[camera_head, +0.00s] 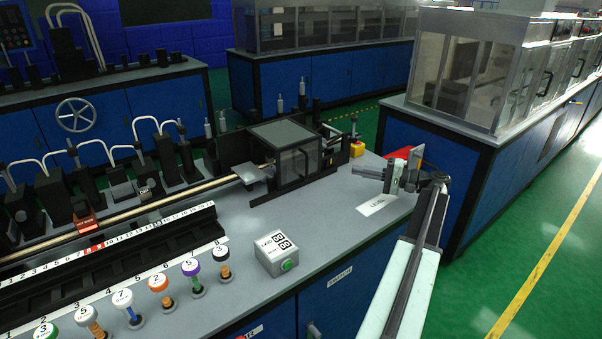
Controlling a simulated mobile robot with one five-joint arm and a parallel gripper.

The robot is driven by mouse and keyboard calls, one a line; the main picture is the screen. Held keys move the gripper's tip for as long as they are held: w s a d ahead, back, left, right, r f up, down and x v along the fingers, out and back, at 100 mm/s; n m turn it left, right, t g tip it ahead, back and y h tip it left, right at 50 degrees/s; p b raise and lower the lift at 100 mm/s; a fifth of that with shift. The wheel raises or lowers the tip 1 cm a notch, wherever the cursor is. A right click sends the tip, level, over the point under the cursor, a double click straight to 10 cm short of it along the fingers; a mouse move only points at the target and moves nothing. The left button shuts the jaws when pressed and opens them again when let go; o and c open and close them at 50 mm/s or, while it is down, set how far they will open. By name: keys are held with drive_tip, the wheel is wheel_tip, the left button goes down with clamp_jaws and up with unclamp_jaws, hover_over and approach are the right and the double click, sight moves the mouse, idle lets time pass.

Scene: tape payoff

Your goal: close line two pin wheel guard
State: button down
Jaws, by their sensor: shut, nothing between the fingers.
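A box-shaped guard (284,133) with a dark frame, grey top and clear side panels stands on the grey bench, around the thin rod line. It looks like the pin wheel guard, but I read no name on it. I cannot tell whether its panel is open or shut. My gripper (366,171) is right of the guard, above the bench's right end, pointing left. It is shut and empty, apart from the guard. The inside of the guard is mostly hidden by the tinted panels.
A small box with a green button (289,265) stands at the bench's front edge. Several numbered coloured knobs (158,283) are at front left. A blue cabinet (440,150) stands at right; green floor (480,290) is clear.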

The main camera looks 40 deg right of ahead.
drive_tip(key=x, duration=0.4)
drive_tip(key=a+x, duration=0.1)
drive_tip(key=x, duration=0.3)
drive_tip(key=s+a+x, duration=0.1)
drive_tip(key=x, duration=0.4)
drive_tip(key=shift+a, duration=0.3)
drive_tip(key=shift+a, duration=0.1)
drive_tip(key=a, duration=0.3)
drive_tip(key=w+a, duration=0.1)
drive_tip(key=a, duration=0.6)
drive_tip(key=shift+w+a, duration=0.15)
drive_tip(key=shift+a, duration=0.1)
